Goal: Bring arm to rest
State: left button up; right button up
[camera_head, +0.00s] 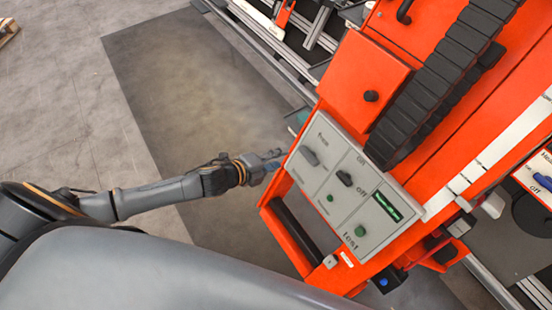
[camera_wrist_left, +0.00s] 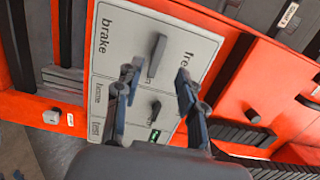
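My left arm reaches in from the left, and its gripper (camera_head: 270,160) is beside the upper left edge of a grey control panel (camera_head: 322,181) on the orange machine. In the left wrist view the two fingers (camera_wrist_left: 156,79) are spread apart, with nothing between them that they grip. The panel (camera_wrist_left: 190,40) shows behind them, with the words "brake" and "free" around a dark lever (camera_wrist_left: 157,56). This lever appears between the fingertips; I cannot tell how far in front of it they are. My right gripper is in neither view.
The orange machine (camera_head: 362,82) fills the right side, with a black cable chain (camera_head: 440,90) and a black bar (camera_head: 300,228) below the panel. A second dark switch (camera_head: 345,178) and a green button (camera_head: 360,231) are on the panel.

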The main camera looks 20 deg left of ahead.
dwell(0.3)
pick_arm(q)
jog(key=s+a+f+n+g+y, duration=0.1)
jog(key=a+f+n+y, duration=0.2)
jog(key=f, duration=0.4)
jog(key=s+a+f+n, duration=0.2)
jog(key=a+f+n, duration=0.15)
jog(key=f, duration=0.35)
jog(key=s+a+f+n+g+y, duration=0.25)
jog(key=s+f+n, duration=0.35)
jog(key=s+f, duration=0.5)
jog(key=s+d+f+n+g, duration=0.1)
jog(key=s+f+n+g, duration=0.1)
jog(key=s, duration=0.7)
jog(key=s+d+f+n+g, duration=0.2)
jog(key=s+f+n, duration=0.2)
jog(key=s, duration=0.5)
jog(key=s+d+f+n+g, duration=0.1)
jog(key=s+f+n+g, duration=0.1)
jog(key=s+f, duration=0.5)
jog(key=s+n, duration=0.1)
jog(key=s, duration=0.1)
jog(key=shift+s+d, duration=0.3)
jog(key=shift+s, duration=0.05)
jog(key=shift+o, duration=0.5)
jog(key=shift+f+g, duration=0.1)
jog(key=shift+g, duration=0.15)
